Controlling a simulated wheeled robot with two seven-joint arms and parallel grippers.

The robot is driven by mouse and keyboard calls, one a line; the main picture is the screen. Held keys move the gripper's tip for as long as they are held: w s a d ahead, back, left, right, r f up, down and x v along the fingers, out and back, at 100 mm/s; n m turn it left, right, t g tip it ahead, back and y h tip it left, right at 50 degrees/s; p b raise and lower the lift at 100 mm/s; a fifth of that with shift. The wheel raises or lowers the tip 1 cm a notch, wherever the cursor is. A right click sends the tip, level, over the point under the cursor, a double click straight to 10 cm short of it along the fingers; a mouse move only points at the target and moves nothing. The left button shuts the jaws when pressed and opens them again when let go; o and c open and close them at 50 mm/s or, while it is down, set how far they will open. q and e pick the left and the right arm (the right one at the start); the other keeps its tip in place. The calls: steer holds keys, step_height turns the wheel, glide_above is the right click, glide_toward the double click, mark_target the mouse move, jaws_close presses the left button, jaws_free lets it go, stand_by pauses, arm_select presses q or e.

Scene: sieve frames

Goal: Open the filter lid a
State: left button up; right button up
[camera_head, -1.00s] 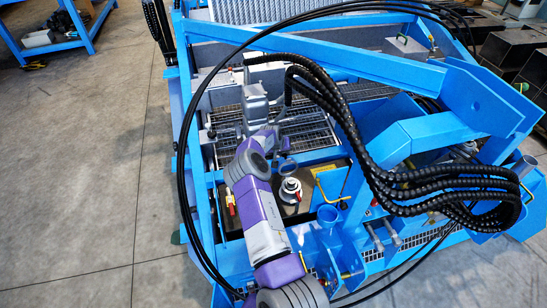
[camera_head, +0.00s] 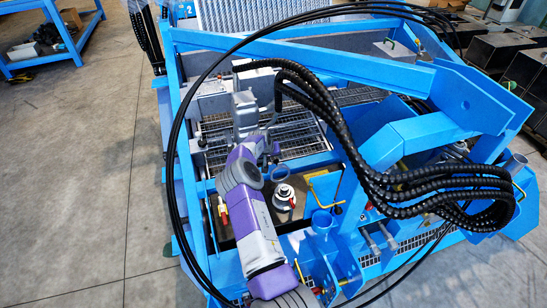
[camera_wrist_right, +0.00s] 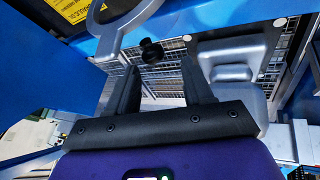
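Metal mesh panels (camera_head: 300,137) lie inside the blue machine frame in the head view; I cannot tell for sure which is filter lid a. My right arm reaches up from the bottom over the frame's near side. The right gripper (camera_wrist_right: 160,66) shows best in the right wrist view, with its two dark fingers apart and nothing held between them. A round black knob (camera_wrist_right: 152,52) appears between and just beyond the fingertips, in front of the mesh. I cannot tell any contact with it. My left gripper is not in view.
Thick black hoses (camera_head: 400,185) and a blue beam (camera_head: 340,64) cross right of my arm. A grey metal canister (camera_head: 284,198) stands just right of the forearm. A grey cast part (camera_wrist_right: 230,60) sits close right of the gripper. Open floor (camera_head: 75,170) lies left.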

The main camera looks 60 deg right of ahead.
steer(key=shift+s, duration=0.15)
steer(key=p+v, duration=0.2)
steer(key=v, duration=0.5)
steer(key=shift+a+r, duration=0.15)
steer(key=shift+r, duration=0.1)
stand_by(0.4)
